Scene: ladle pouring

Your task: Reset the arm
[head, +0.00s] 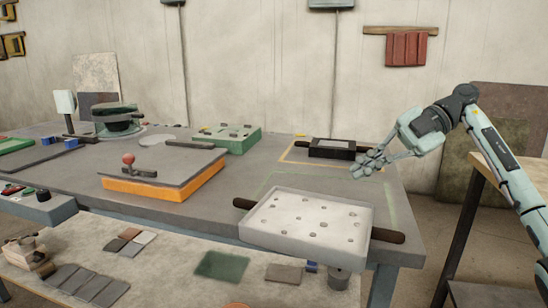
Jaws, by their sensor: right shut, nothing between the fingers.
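My right gripper (371,163) is in the head view, at the end of the arm that comes in from the right. It is shut and holds nothing. It hangs in the air above the right end of the grey table (403,240), behind the white tray and just right of the small black tray. My left gripper is not in view.
A white tray (295,250) with dark handles and small round spots sits at the table's front right. A small black tray (318,155) lies behind it. An orange-sided block (180,190) with a red knob (128,158) and a green box (240,133) stand further left.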

